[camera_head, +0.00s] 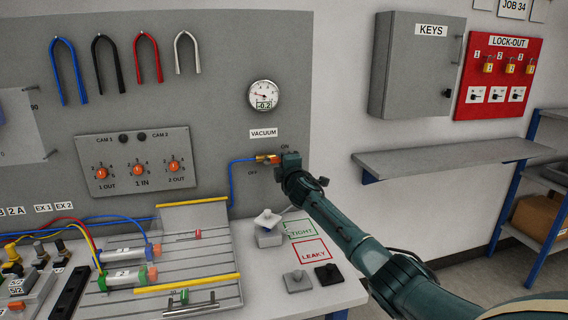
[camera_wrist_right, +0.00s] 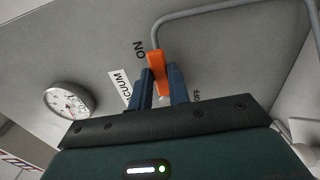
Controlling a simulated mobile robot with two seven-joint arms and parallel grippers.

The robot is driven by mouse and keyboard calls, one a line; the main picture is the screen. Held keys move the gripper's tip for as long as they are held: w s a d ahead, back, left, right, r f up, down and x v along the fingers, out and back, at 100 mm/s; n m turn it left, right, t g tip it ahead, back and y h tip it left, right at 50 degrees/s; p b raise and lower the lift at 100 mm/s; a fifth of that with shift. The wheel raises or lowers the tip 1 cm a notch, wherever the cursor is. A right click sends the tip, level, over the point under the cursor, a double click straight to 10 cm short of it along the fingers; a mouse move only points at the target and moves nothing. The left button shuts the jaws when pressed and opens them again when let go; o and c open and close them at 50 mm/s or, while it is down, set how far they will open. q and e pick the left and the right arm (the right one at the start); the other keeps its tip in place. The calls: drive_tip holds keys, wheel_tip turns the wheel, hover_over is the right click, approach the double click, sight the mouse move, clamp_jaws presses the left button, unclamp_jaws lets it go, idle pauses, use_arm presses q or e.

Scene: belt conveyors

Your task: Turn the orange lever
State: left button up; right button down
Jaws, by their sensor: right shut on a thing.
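The orange lever (camera_head: 267,158) sits on the grey panel under the VACUUM label (camera_head: 264,133), between the ON and OFF marks. A blue hose runs down from its left side. My right gripper (camera_head: 284,160) is at the lever and covers part of it. In the right wrist view the orange lever (camera_wrist_right: 157,66) lies between the blue fingers of my right gripper (camera_wrist_right: 163,84), which are shut on it. The lever's exact angle is hard to tell. The round gauge (camera_head: 264,95) above shows -0.2; it also shows in the right wrist view (camera_wrist_right: 68,101). My left gripper is not in view.
Below the panel stands a grey grooved fixture (camera_head: 190,245) with clear cylinders and yellow bars. A small pale block (camera_head: 268,236) and the TIGHT and LEAKY marked areas are on the bench. A grey shelf (camera_head: 445,158) sticks out on the right, under the KEYS cabinet (camera_head: 415,70).

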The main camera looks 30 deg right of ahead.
drive_tip(key=shift+r, duration=0.15)
drive_tip(key=c, duration=1.3)
unclamp_jaws()
drive_tip(key=shift+v, duration=6.55)
